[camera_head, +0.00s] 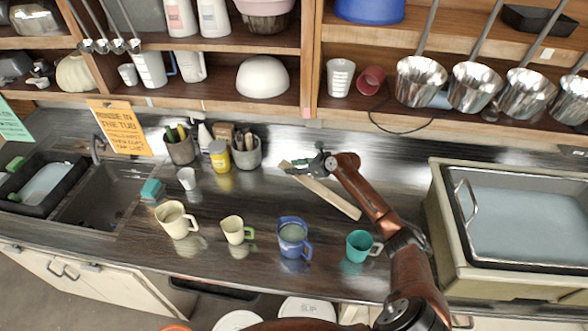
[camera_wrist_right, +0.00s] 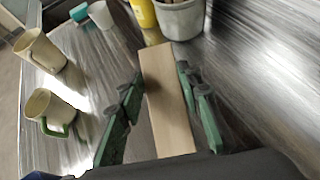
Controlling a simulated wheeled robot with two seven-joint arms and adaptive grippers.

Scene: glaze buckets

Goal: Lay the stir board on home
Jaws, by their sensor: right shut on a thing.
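The stir board, a pale flat wooden strip (camera_head: 335,197), slants across the dark counter behind the blue mug in the head view. In the right wrist view the board (camera_wrist_right: 170,115) runs lengthwise between my fingers. My right gripper (camera_head: 308,166), with green fingers, is at the board's far left end and shut on it. In the right wrist view the gripper's fingers (camera_wrist_right: 158,86) stand on both sides of the board. I cannot tell whether the board touches the counter or hangs just above it. No marked home spot can be made out. My left gripper is not in view.
A yellow can (camera_head: 219,157) and a grey tool pot (camera_head: 246,152) stand left of the gripper. A cream mug (camera_head: 177,221), small cream cup (camera_head: 233,230), blue mug (camera_head: 292,240) and teal mug (camera_head: 359,246) line the front. A basin (camera_head: 447,230) stands right.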

